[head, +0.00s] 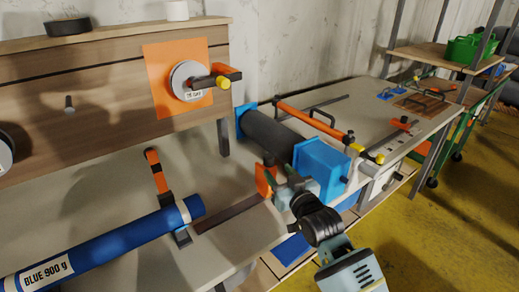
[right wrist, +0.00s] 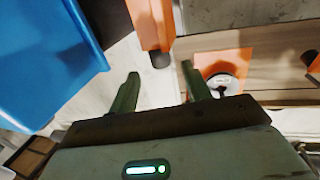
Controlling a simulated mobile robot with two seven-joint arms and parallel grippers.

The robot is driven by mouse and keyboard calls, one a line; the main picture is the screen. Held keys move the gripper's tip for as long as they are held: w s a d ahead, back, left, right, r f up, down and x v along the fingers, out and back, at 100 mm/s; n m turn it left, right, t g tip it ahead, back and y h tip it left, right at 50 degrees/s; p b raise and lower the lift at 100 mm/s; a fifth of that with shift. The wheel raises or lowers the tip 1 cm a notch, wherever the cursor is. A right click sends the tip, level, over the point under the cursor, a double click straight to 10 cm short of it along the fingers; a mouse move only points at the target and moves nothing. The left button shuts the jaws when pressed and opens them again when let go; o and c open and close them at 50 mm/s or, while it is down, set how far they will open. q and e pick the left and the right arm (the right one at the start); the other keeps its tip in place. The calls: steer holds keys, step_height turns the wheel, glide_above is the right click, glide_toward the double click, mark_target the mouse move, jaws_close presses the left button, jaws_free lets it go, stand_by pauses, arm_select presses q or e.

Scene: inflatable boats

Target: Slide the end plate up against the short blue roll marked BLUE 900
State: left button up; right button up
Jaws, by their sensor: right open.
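My right gripper (head: 277,187) is beside the plate, on the side away from the roll. In the right wrist view its fingers are open, with the orange plate (right wrist: 150,22) and its dark knob (right wrist: 160,60) just ahead, around the gap between the fingertips. Contact cannot be told. My left gripper is not in view.
A dark grey roll (head: 268,135) with a blue end block (head: 322,168) lies behind my right gripper. An orange upright arm (head: 157,172) stands behind the blue roll's end. The rail between roll and plate looks clear. A wooden panel (head: 100,95) stands at the back.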

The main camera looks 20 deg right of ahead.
mark_target(271, 161)
steer(key=shift+r, duration=0.3)
steer(key=shift+w+a+b, duration=0.2)
steer(key=shift+w+a, duration=0.05)
steer(key=shift+w, duration=1.55)
steer(key=shift+w+a+b, duration=0.15)
steer(key=shift+w+a, duration=0.05)
steer(key=shift+w, duration=1.6)
steer(key=shift+r, duration=0.1)
jaws_close()
